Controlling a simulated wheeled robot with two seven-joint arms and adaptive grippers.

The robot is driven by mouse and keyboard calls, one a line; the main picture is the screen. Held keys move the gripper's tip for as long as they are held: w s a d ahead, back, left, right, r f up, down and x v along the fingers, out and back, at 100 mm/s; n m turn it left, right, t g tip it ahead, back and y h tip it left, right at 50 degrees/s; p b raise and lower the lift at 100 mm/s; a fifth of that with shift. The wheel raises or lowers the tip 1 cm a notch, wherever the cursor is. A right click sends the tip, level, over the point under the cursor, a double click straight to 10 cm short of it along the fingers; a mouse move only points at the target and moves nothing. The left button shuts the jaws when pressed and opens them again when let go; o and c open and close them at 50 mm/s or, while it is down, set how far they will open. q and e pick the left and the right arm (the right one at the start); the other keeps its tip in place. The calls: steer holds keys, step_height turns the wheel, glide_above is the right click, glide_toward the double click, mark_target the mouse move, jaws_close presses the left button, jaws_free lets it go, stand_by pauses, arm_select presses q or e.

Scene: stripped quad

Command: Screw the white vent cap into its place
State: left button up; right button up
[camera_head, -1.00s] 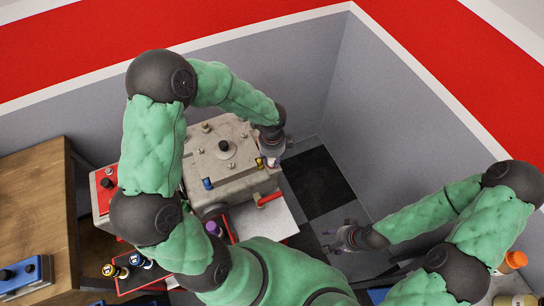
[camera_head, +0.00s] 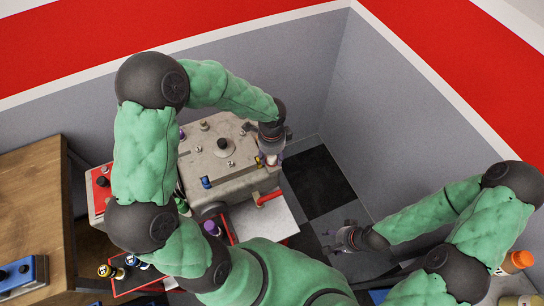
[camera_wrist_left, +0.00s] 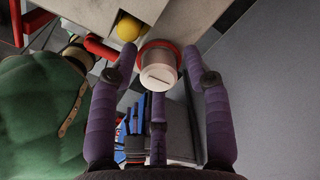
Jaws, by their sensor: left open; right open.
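The white vent cap (camera_wrist_left: 158,75) is a short cylinder with a slot in its top. In the left wrist view it stands over a red ring (camera_wrist_left: 172,46) at the edge of the pale machine block (camera_head: 205,168). My left gripper (camera_wrist_left: 163,85) is open, with its purple fingers on either side of the cap and gaps showing between. In the head view my left gripper (camera_head: 271,157) is at the block's right corner and mostly hides the cap. I cannot tell how deep the cap sits. My right gripper (camera_head: 343,239) is open and empty over the floor.
A yellow ball-shaped knob (camera_wrist_left: 128,29) sits close beside the cap, and a red handle (camera_head: 270,197) juts from the block's front. A wooden bench (camera_head: 35,205) stands at the left. Grey walls (camera_head: 400,110) enclose the area. Checkered floor is free right of the block.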

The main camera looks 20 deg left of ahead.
arm_select(q)
steer(key=n+b, duration=0.2)
steer(key=n, duration=0.1)
steer(key=shift+f+n, duration=0.1)
steer(key=shift+n, duration=0.3)
steer(key=shift+n+b, duration=0.65)
steer(key=shift+n, duration=0.75)
jaws_close()
steer(key=shift+r+m+p, duration=0.25)
steer(key=shift+m+p, duration=0.35)
steer(key=shift+m, duration=0.1)
steer(key=shift+f+m, duration=0.1)
steer(key=shift+m, duration=0.3)
